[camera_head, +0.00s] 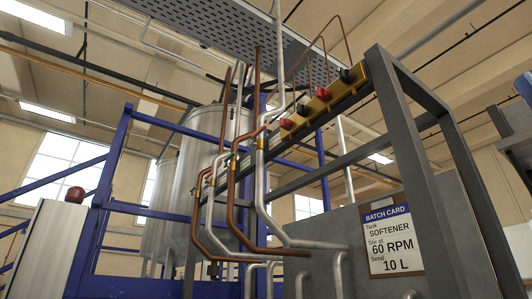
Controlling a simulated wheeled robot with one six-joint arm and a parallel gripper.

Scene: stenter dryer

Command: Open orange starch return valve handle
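No handle that I can clearly tell as the orange starch return valve handle shows in the head view. Copper-brown pipes (233,190) and silver pipes (262,190) run down in the middle, with small valve-like fittings (262,143) on them, too small to read. A yellow and black rail (338,97) slopes up to the right above them. It carries red knobs, one at its lower end (287,124) and one further up (322,94), with black ones between and beyond. My gripper is not in view.
A grey panel with a batch card (390,240) reading "SOFTENER" stands at the right behind a dark grey frame (400,130). Steel tanks (195,180) and blue framework (110,170) stand behind the pipes. A pale cabinet (48,250) stands at the left.

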